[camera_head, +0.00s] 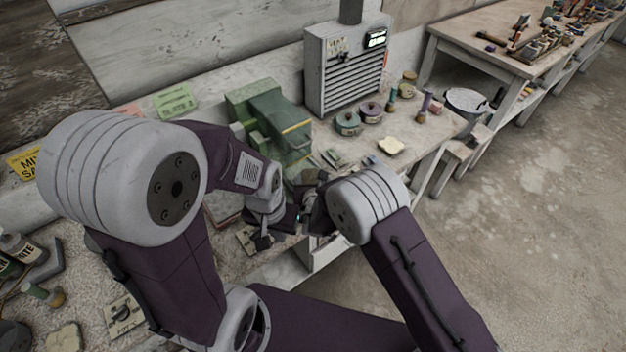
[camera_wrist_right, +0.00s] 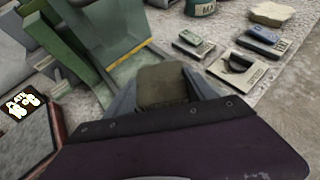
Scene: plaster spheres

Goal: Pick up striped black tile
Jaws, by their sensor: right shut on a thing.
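My right gripper (camera_wrist_right: 163,90) is shut on a dark olive-brown piece (camera_wrist_right: 163,84), held between its two grey fingers in the right wrist view. I see no clear stripes on this piece, so I cannot tell whether it is the striped black tile. In the head view the right gripper (camera_head: 312,208) is at the bench's front edge, near the green machine, and is partly hidden by its wrist. My left gripper (camera_head: 276,235) points down close beside it, over the bench near a pale tile (camera_head: 246,240). Its finger opening is unclear.
The green machine (camera_head: 270,122) stands behind the grippers. Small tiles (camera_wrist_right: 237,66) lie to its right, with round tins (camera_head: 348,122) and a grey vented box (camera_head: 345,68) behind. A pale tile with a dark knob (camera_head: 122,315) lies front left. Open floor lies right.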

